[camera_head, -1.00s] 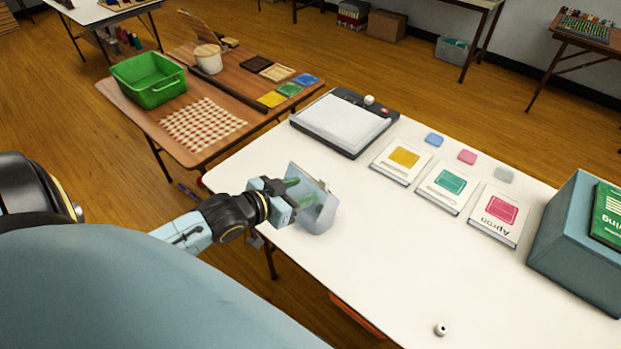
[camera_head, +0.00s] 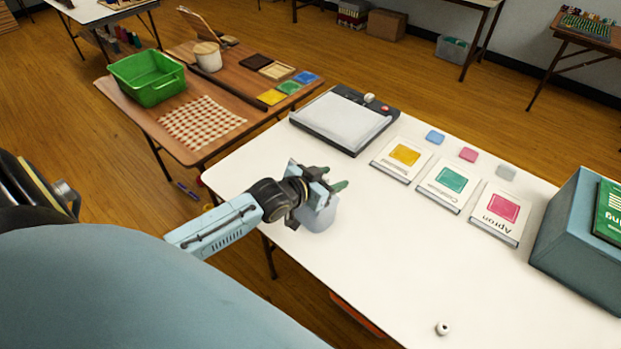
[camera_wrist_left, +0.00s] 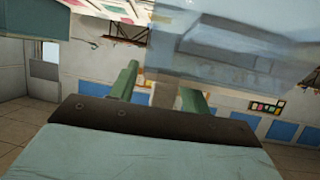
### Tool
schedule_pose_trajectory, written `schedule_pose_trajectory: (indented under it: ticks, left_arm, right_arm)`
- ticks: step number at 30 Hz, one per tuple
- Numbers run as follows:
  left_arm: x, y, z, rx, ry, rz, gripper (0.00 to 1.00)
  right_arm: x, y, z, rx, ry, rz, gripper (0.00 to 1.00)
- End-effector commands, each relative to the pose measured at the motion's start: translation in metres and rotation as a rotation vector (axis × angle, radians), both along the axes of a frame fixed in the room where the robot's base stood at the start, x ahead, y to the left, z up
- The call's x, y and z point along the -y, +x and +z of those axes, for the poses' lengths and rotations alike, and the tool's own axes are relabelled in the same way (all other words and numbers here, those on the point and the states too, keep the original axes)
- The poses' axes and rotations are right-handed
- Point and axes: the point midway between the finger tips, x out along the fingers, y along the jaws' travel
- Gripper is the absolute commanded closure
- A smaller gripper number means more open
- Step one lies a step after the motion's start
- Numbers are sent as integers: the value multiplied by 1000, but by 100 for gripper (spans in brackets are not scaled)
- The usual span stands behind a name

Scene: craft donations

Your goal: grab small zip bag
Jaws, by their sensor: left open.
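The small zip bag (camera_head: 318,216) is pale blue-grey and see-through. It stands on the white table near its left edge, and its upper part is mostly hidden behind my left gripper in the head view. My left gripper (camera_head: 338,182) is open, its green fingertips at the top of the bag. In the left wrist view the bag (camera_wrist_left: 245,45) fills the upper right as a hazy sheet, close to the two green fingers (camera_wrist_left: 158,85). I cannot tell whether part of the bag lies between them. My right gripper is not in view.
A light pad (camera_head: 345,121) and several booklets such as the yellow-marked one (camera_head: 402,158) lie farther back. A blue-grey box (camera_head: 580,245) stands at the right. A small white knob (camera_head: 442,328) lies near the front. The table's middle is clear.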

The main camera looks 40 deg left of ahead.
Motion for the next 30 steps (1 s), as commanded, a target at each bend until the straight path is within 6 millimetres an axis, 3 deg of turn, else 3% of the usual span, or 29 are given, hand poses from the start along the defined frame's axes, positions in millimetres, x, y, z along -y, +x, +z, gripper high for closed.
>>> schedule_pose_trajectory:
  ticks: [5,15,25,30]
  left_arm:
    - [0,0,0,0,0,0,54]
    - [0,0,0,0,0,0,99]
    - [0,0,2,1,0,0,100]
    - [0,0,23,5,0,-1,100]
  right_arm:
    - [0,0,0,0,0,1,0]
    - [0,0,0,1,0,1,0]
    - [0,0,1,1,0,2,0]
    - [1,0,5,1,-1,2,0]
